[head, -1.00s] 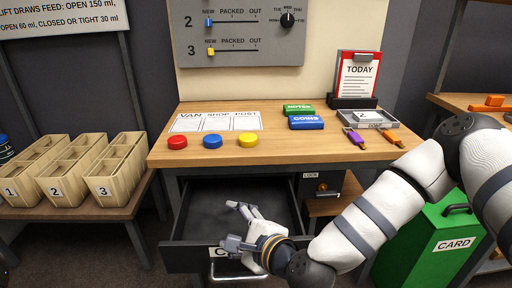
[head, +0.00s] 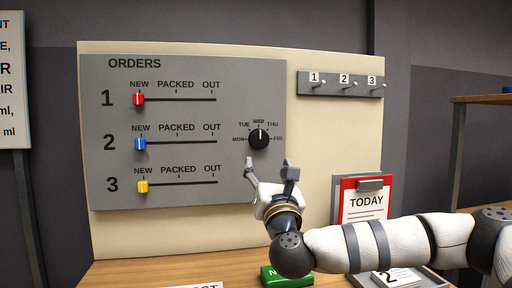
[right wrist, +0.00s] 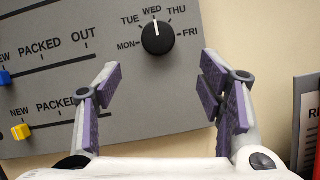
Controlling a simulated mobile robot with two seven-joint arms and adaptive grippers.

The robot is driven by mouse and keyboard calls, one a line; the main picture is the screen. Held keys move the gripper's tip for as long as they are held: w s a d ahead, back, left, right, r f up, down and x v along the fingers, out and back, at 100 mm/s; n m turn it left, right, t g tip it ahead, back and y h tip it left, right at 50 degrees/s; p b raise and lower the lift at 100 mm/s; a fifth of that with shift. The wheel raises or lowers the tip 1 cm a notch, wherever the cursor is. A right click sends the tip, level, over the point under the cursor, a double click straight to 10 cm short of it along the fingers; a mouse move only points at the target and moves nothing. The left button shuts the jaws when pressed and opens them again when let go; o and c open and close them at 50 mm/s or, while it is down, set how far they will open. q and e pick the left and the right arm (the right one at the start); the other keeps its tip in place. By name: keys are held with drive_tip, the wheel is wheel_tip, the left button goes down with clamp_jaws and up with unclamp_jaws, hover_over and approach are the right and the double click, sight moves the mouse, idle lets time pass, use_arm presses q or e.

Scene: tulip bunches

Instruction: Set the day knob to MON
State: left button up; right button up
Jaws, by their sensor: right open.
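The day knob (head: 259,139) is a round black dial on the right part of the grey ORDERS board (head: 240,85). Its labels run MON, TUE, WED, THU, FRI from left to right. Its white mark points up at WED. In the right wrist view the knob (right wrist: 157,38) also points at WED, beyond the fingertips. My right gripper (head: 269,168) is open and empty, just below the knob in the head view, fingers pointing up at the board. In the right wrist view its purple-padded fingers (right wrist: 165,85) are spread, with no contact on the knob. My left gripper is out of view.
Red (head: 139,99), blue (head: 140,144) and yellow (head: 143,186) sliders all stand at NEW, left of the knob. A numbered hook rail (head: 340,92) is at upper right. A red TODAY clipboard (head: 362,200) stands at right. A green block (head: 285,277) lies on the wooden table (head: 140,272).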

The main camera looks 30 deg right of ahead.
sight(260, 140)
drive_tip(key=x, duration=1.1)
drive_tip(key=shift+s+a+r+p, duration=0.1)
drive_tip(key=shift+s+r+p, duration=0.05)
drive_tip(key=shift+r+p, duration=0.15)
drive_tip(key=c, duration=1.1)
